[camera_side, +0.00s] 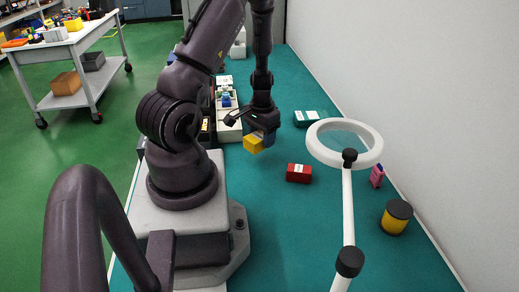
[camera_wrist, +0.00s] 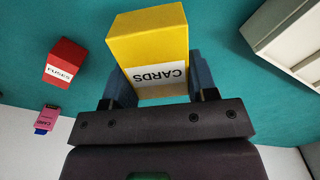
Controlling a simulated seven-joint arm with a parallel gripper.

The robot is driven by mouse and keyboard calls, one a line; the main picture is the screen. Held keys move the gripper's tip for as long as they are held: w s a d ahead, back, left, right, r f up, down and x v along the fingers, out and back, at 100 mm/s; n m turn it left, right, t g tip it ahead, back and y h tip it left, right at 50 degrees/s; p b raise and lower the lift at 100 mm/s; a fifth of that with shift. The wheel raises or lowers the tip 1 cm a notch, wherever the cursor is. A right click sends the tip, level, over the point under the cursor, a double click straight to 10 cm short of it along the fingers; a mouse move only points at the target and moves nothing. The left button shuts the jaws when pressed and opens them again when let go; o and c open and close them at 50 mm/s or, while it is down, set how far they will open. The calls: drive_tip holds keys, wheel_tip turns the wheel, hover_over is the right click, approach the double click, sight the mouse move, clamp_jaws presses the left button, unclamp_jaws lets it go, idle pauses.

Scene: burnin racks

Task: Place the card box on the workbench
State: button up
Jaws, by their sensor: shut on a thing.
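The card box is yellow with a white label reading CARDS; it shows in the side view (camera_side: 252,145) and in the wrist view (camera_wrist: 148,42). My gripper (camera_side: 263,138) is shut on it, with one blue-grey finger on each side of the box in the wrist view (camera_wrist: 160,84). The box juts out past the fingers and appears to be over the teal workbench top (camera_side: 275,215). The gap beneath it, if any, is hard to judge. The box's far and lower faces are hidden.
A red fuse box (camera_side: 299,173) lies right of the gripper. A ring magnifier (camera_side: 345,143), a pink card (camera_side: 377,176) and a yellow-black jar (camera_side: 396,217) stand further right. A teal-white box (camera_side: 306,118) lies behind. Long trays (camera_side: 229,131) stand left. Bench in front is clear.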

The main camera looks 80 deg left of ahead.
sight(262, 156)
drive_tip(key=shift+f, duration=2.1)
drive_tip(key=shift+f, duration=0.2)
drive_tip(key=o, duration=1)
